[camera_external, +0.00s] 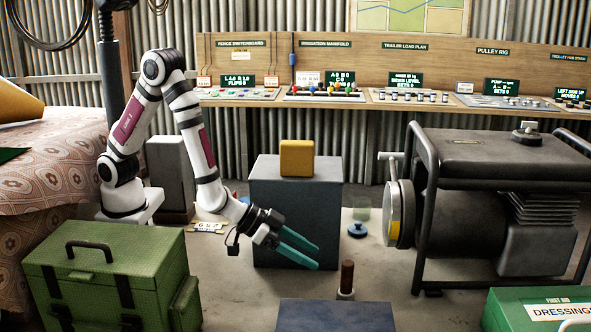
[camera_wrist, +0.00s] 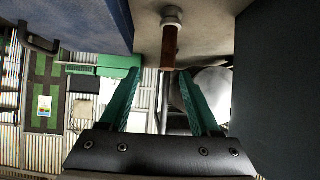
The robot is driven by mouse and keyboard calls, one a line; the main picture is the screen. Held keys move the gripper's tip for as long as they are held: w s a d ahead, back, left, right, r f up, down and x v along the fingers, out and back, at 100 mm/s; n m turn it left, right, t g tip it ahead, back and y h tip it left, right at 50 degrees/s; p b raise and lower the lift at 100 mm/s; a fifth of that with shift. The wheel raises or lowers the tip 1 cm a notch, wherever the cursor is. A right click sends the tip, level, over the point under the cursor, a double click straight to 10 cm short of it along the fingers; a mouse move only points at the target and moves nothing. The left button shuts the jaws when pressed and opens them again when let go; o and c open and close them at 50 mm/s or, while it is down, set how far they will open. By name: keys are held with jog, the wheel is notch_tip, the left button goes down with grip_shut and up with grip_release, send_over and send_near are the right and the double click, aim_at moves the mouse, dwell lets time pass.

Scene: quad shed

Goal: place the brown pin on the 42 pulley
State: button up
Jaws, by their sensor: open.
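The brown pin (camera_external: 347,274) stands upright in a pale ring-shaped base (camera_external: 345,294) on the floor, just behind a dark blue box. In the wrist view, the pin (camera_wrist: 169,46) shows ahead of my jaws, with its free end between the fingertips in the picture. My gripper (camera_external: 316,257) has two teal fingers, spread apart and empty; in the external view their tips are left of the pin, apart from it. The fingers also show in the wrist view (camera_wrist: 160,74). I cannot make out a pulley marked 42; a pulley rig sign (camera_external: 493,51) is on the back board.
A grey-blue block (camera_external: 296,220) with a yellow cube (camera_external: 297,158) stands behind my gripper. The dark blue box (camera_external: 335,316) is in front. A generator (camera_external: 465,205) stands right, a green chest (camera_external: 110,280) left, and a first aid box (camera_external: 540,308) front right.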

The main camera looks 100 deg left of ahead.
jog(key=s+a+r+m+g, duration=0.2)
jog(key=s+a+r+g, duration=0.1)
jog(key=s, duration=0.8)
jog(key=s+a+r+m+g+y, duration=0.1)
jog(key=s+a+r+m+g, duration=0.1)
jog(key=s+a, duration=0.4)
jog(key=s+a+r+m+g, duration=0.2)
jog(key=s+a+r+g, duration=0.2)
jog(key=s, duration=1.1)
jog(key=shift+s+a+r+g+y, duration=0.25)
jog(key=shift+r+g, duration=0.35)
jog(key=shift+g, duration=0.6)
jog(key=shift+d, duration=0.1)
